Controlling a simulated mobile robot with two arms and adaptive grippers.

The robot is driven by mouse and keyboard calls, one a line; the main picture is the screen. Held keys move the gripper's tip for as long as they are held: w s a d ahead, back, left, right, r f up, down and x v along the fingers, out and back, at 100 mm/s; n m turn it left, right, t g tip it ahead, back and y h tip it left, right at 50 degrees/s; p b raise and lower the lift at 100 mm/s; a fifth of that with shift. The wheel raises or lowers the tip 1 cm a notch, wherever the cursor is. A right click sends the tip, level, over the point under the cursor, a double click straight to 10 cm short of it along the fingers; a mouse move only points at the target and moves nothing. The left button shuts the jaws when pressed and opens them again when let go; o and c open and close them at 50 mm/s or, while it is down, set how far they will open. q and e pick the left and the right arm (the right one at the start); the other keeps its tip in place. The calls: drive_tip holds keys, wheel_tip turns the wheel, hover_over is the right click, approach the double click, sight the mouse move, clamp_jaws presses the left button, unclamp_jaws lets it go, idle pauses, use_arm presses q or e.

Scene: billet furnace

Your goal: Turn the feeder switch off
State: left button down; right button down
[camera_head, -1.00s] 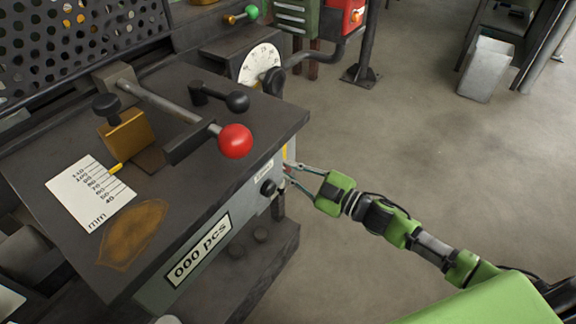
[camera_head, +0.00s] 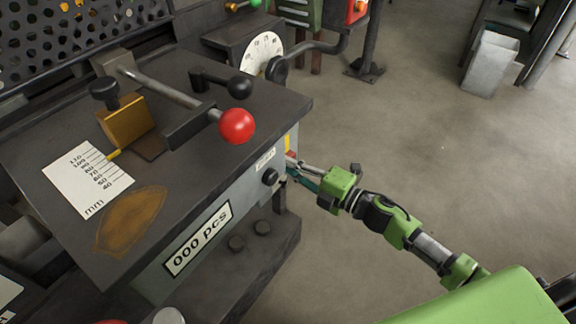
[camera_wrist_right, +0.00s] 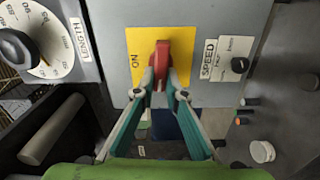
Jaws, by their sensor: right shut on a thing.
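The feeder switch is a red handle (camera_wrist_right: 161,60) on a yellow plate (camera_wrist_right: 135,42) marked "ON", on the grey end face of the machine. The handle stands upright in the right wrist view, with the "ON" lettering to its left. My right gripper (camera_wrist_right: 161,84) is shut on the lower part of the red handle, one finger on each side. In the head view my right gripper (camera_head: 291,168) reaches the machine's right side, and only the edge of the yellow plate (camera_head: 291,140) shows there. My left gripper is not in view.
A black SPEED knob (camera_wrist_right: 239,65) is right of the switch, and a LENGTH dial (camera_wrist_right: 38,42) is at left. In the head view, a red ball lever (camera_head: 237,125) overhangs the machine top (camera_head: 60,140). Open floor (camera_head: 440,150) lies at right.

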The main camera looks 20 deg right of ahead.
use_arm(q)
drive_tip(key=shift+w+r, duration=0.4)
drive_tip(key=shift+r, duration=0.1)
use_arm(e)
drive_tip(key=shift+f+n, duration=0.15)
drive_tip(key=shift+n, duration=0.45)
drive_tip(key=c, duration=2.1)
unclamp_jaws()
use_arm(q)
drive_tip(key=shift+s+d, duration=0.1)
use_arm(e)
drive_tip(key=shift+s, duration=0.15)
drive_tip(key=v, duration=1.2)
